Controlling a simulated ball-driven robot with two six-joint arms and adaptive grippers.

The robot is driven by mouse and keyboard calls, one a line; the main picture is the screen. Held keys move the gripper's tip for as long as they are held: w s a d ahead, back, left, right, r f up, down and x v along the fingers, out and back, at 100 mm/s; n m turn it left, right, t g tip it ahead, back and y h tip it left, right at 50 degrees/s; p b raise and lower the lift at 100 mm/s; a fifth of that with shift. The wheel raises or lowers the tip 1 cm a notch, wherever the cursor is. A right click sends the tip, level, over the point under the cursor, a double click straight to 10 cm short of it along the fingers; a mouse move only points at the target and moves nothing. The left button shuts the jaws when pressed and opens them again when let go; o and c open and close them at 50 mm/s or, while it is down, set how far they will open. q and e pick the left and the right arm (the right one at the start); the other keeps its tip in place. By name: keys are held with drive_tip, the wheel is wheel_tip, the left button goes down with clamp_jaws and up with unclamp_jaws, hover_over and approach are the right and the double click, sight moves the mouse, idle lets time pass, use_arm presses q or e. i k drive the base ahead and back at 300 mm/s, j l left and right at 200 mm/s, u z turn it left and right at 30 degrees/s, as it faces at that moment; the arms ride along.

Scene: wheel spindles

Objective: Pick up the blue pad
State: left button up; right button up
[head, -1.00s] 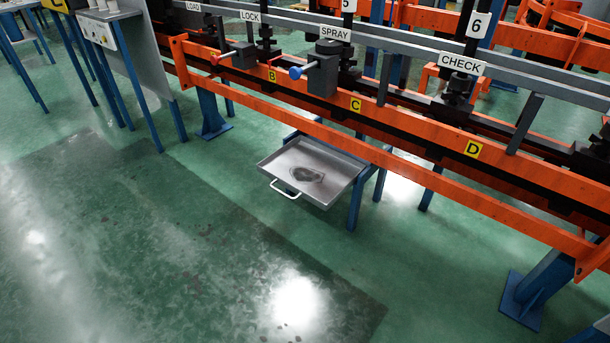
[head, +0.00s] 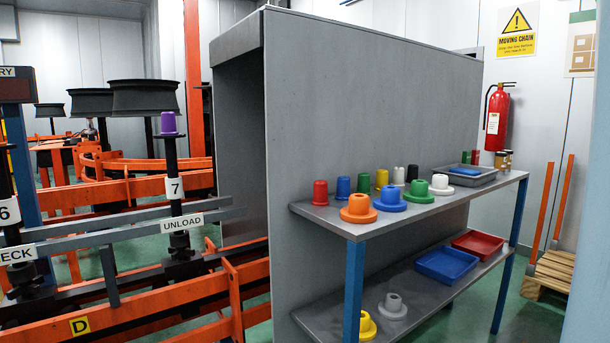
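A small flat blue item (head: 464,172), which looks like a pad, lies in a shallow grey tray (head: 485,179) at the far right end of the upper shelf (head: 420,211) in the head view. It is small in the picture and its details are hard to tell. Neither of my grippers is in view.
Several coloured cups and flanged caps, including an orange cap (head: 358,209) and a blue cap (head: 390,199), stand on the upper shelf. A blue tray (head: 446,264) and a red tray (head: 478,243) lie below. A pallet (head: 553,272) is at right; orange conveyor rails (head: 150,298) at left.

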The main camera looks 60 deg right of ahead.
sight(461, 170)
drive_tip(key=z, duration=2.7)
